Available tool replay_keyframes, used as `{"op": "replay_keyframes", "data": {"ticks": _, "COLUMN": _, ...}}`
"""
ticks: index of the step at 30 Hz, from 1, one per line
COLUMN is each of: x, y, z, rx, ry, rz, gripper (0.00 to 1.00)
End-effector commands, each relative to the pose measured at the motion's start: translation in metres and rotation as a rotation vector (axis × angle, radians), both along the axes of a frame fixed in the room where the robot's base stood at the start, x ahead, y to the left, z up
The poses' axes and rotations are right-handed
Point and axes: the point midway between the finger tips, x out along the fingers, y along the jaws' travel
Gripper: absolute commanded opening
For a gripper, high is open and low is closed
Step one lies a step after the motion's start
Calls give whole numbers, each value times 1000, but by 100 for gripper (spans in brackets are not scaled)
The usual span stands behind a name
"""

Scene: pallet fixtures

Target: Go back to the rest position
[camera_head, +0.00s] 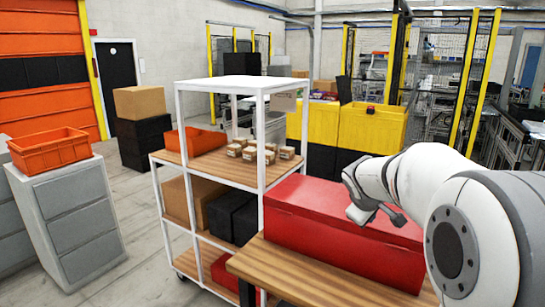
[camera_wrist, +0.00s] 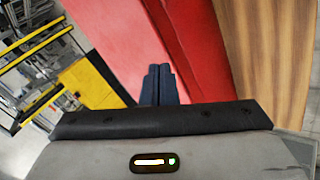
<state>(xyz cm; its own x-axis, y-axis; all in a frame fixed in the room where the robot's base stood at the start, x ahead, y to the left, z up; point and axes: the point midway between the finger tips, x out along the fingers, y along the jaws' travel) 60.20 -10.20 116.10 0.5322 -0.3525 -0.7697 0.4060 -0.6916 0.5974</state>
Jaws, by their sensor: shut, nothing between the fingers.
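My gripper shows in the wrist view (camera_wrist: 159,85) with its two dark fingers together and nothing between them. It points down toward the red box (camera_wrist: 105,35), whose lid and side fill much of that view. In the head view my white arm reaches in from the right, and its end is in front of the red box (camera_head: 320,225). The fingertips are hard to make out there. The red box is closed and sits on a wooden bench top (camera_head: 290,270).
A white shelf cart (camera_head: 243,84) stands left of the bench, with several small cartons (camera_head: 250,150) and an orange bin (camera_head: 195,140). A grey cabinet (camera_head: 75,210) holds another orange bin (camera_head: 50,150). Yellow containers (camera_head: 370,125) stand behind the red box. Floor shows between cabinet and cart.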

Motion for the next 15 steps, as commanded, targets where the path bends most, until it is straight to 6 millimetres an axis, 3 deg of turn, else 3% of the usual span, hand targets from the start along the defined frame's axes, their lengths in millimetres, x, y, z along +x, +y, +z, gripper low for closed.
{"op": "replay_keyframes", "data": {"ticks": 4, "x": -79, "y": 23, "z": -3, "rx": 160, "ry": 26, "rz": -134, "gripper": 0}}
{"op": "replay_keyframes", "data": {"ticks": 9, "x": -176, "y": 54, "z": -23, "rx": 359, "ry": 83, "rz": -302, "gripper": 0}}
{"op": "replay_keyframes", "data": {"ticks": 15, "x": -262, "y": 85, "z": -51, "rx": 538, "ry": 154, "rz": -453, "gripper": 0}}
